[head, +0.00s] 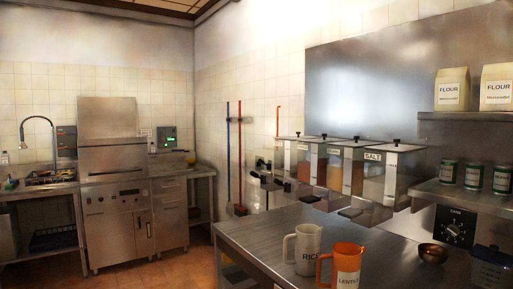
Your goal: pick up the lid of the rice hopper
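Several clear hoppers with flat metal lids and small black knobs hang in a row on the right wall. The hoppers further along, with lids (357,142), (324,138) and (298,137), show orange, reddish and pale contents. Their labels are not readable, so I cannot tell which is the rice hopper. All the lids appear seated. Neither of my grippers is in view.
Shelves at right hold flour bags (452,90) and green cans (473,175). Open tiled floor (165,275) lies left of the table.

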